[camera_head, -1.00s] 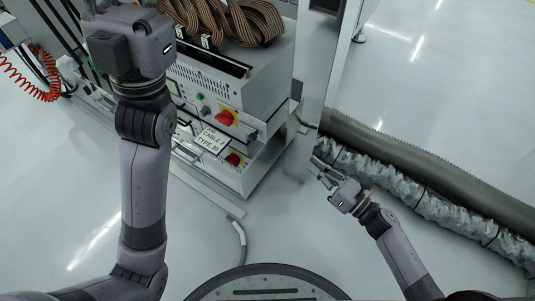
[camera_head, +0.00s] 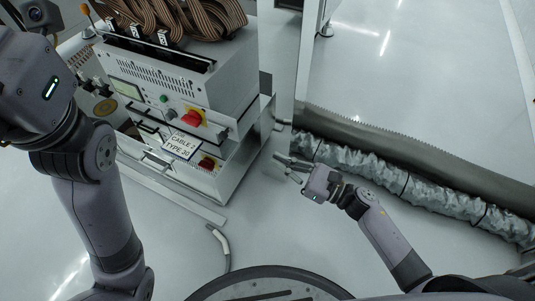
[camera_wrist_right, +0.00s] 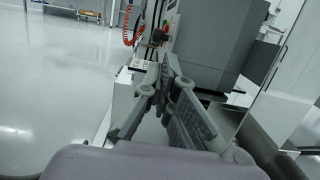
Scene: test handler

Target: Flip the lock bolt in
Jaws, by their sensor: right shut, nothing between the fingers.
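My right gripper (camera_head: 280,160) is low over the floor, to the right of the test handler (camera_head: 228,85), with its fingers pointing up and left. It is shut and empty. In the right wrist view its fingers (camera_wrist_right: 165,66) come together in the middle, in front of the machine. A small light handle-like part (camera_wrist_right: 238,97) sticks out beside the grey machine side, apart from the fingers. I cannot tell whether it is the lock bolt, and I can make out no lock bolt for sure. My left arm (camera_head: 100,205) comes in from the left; its gripper is out of view.
Brown ribbon cables (camera_head: 190,15) lie on top of the handler. Red knobs (camera_head: 193,117) and a "CABLE 2 TYPE 30" label (camera_head: 181,146) are on its front. A silver hose (camera_head: 390,183) runs along the floor at right. A short grey cable (camera_head: 220,245) lies in front. Floor between is clear.

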